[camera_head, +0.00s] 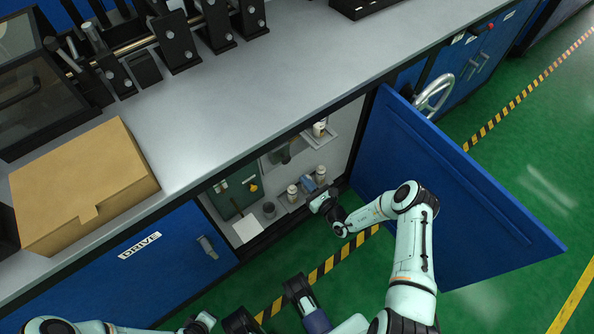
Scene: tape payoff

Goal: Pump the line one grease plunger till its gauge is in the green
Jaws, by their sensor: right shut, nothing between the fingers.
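An open cabinet bay under the bench holds small fittings. Two pale-capped cylinders show, one in the middle (292,192) and one to its right (320,174), with a small blue part (307,184) between them. I cannot tell which is the line one plunger, and no gauge can be read. My right gripper (318,197) is shut and empty at the bay's right front, close to these fittings; contact cannot be made out. My left arm is low at the bottom edge, and its fingers cannot be made out.
The blue cabinet door (450,185) stands open to the right, beside my right arm. A dark green panel (235,195) and a grey cup (269,210) are in the bay's left. A cardboard box (85,185) sits on the bench (240,90). Green floor lies in front.

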